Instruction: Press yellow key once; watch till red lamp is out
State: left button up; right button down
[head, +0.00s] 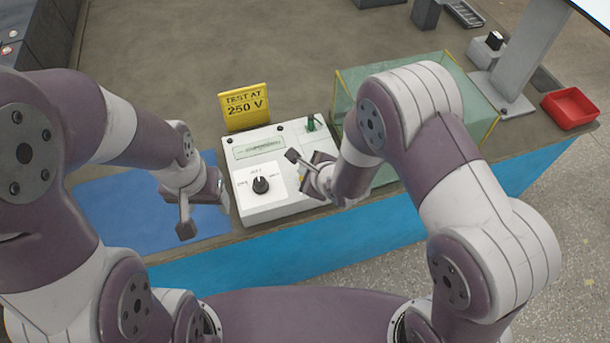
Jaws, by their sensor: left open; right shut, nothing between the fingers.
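A white test box (247,206) stands on the bench, with a black knob (261,185), a pale green display panel and a green upright piece (310,123) at its top right. A small yellow patch (301,178), perhaps the yellow key, shows beside my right gripper, mostly hidden by it. My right gripper (299,166) is shut and empty over the right part of the box; I cannot tell whether it touches. My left gripper (203,211) is open and empty left of the box, above the blue mat (110,205). I cannot make out a red lamp, lit or dark.
A yellow sign (245,106) reading "TEST AT 250 V" stands behind the box. A clear greenish enclosure (460,75) with yellow edges is to the right, partly behind my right arm. A red tray (570,108) sits at the far right. The bench behind the sign is clear.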

dwell(0.5)
jog(key=shift+f, duration=0.4)
jog(key=shift+f+b, duration=0.4)
jog(key=shift+b, duration=0.1)
dwell(0.3)
dwell(0.4)
jog(key=shift+r+p, duration=0.8)
jog(key=shift+r, duration=0.1)
notch_tip(320, 180, up, 5)
jog(key=p, duration=0.4)
jog(key=shift+p, duration=0.4)
